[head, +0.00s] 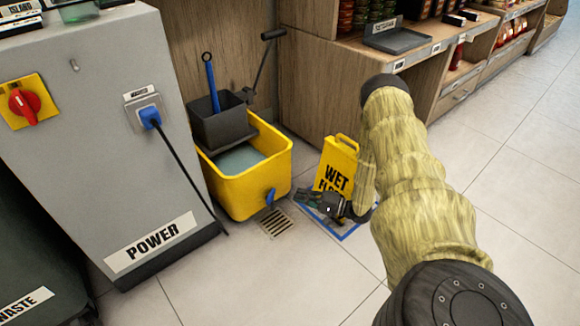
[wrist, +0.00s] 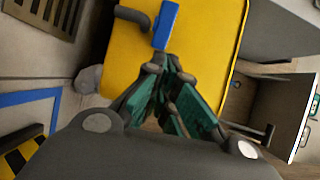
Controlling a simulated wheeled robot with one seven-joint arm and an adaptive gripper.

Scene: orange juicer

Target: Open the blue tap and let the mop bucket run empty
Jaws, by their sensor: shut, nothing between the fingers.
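The yellow mop bucket (head: 247,185) stands against the wooden wall, with greyish water visible inside it. The blue tap (head: 270,196) sits low on the bucket's front right corner, above a floor drain (head: 276,222). In the wrist view the blue tap handle (wrist: 166,25) stands out from the yellow bucket wall (wrist: 205,50), next to a dark spout (wrist: 132,17). My gripper (head: 304,196) is to the right of the tap in the head view, apart from it. In the wrist view my gripper's green fingers (wrist: 160,75) are shut and empty, pointing toward the tap handle.
A yellow wet floor sign (head: 338,163) stands behind my gripper, near a blue outline on the floor (head: 348,234). A grey power cabinet (head: 95,130) with a plugged cable is left of the bucket. Wooden shelves (head: 330,90) are behind. The tiled floor in front is clear.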

